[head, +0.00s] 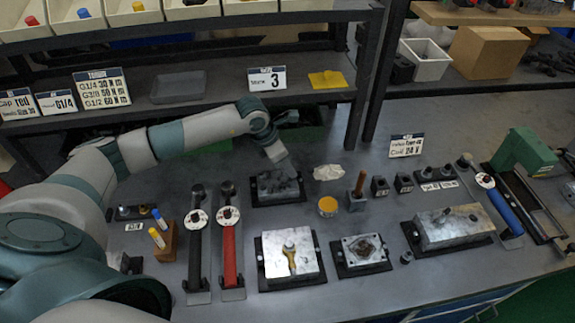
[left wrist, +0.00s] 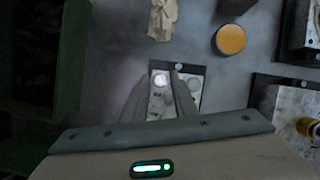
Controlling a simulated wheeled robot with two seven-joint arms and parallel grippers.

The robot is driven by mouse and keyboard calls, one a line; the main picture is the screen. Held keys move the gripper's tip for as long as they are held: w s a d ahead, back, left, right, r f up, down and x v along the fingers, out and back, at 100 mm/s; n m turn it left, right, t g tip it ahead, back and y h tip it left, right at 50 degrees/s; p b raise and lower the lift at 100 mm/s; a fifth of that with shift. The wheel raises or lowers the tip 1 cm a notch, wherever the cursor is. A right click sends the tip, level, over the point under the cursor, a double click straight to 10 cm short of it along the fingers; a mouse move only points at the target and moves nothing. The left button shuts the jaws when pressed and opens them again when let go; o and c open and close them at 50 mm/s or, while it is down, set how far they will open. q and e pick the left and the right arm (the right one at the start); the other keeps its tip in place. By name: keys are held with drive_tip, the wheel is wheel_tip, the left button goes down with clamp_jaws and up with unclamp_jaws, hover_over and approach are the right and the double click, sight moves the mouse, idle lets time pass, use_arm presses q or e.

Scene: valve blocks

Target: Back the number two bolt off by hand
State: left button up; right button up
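A grey metal valve block (head: 268,194) sits on a black base plate (head: 254,201) near the back middle of the bench. My left gripper (head: 285,171) reaches over it from the back and hides part of its top. In the left wrist view, my two fingers (left wrist: 161,92) are spread apart over the block (left wrist: 161,104). A round bright bolt head (left wrist: 161,79) shows between the fingertips. I cannot tell whether they touch it. No number is readable on the block, so I cannot tell which bolt is number two. My right gripper is in neither view.
An orange-topped tin (head: 327,207) and a crumpled pale cloth (head: 328,172) lie right of the block. In front stand a larger valve block (head: 275,262), a smaller plate fixture (head: 375,245), and red (head: 229,250) and black (head: 196,250) torque wrenches. A shelf (head: 180,100) rises behind.

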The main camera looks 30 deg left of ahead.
use_arm(q)
drive_tip(key=shift+c, duration=0.3)
idle(0.4)
clamp_jaws()
drive_tip(key=shift+d+n, duration=0.1)
drive_tip(key=shift+n, duration=0.2)
drive_tip(key=n, duration=0.1)
drive_tip(key=n+y, duration=0.1)
drive_tip(key=n, duration=0.1)
drive_tip(key=n+t+y, duration=0.1)
drive_tip(key=n, duration=0.1)
drive_tip(key=shift+s+d, duration=0.1)
drive_tip(key=shift+d, duration=0.15)
drive_tip(key=n+y, duration=0.2)
drive_tip(key=n, duration=0.2)
drive_tip(key=shift+d+n, duration=0.15)
drive_tip(key=shift+n, duration=0.25)
drive_tip(key=n, duration=0.2)
drive_tip(key=n+g+y, duration=0.1)
drive_tip(key=n, duration=0.2)
drive_tip(key=shift+d+y, duration=0.15)
drive_tip(key=shift+y, duration=0.15)
drive_tip(key=n, duration=0.2)
drive_tip(key=n+g+y, duration=0.1)
drive_tip(key=n, duration=0.1)
drive_tip(key=n+g, duration=0.1)
drive_tip(key=n, duration=0.1)
drive_tip(key=shift+w+n+y, duration=0.3)
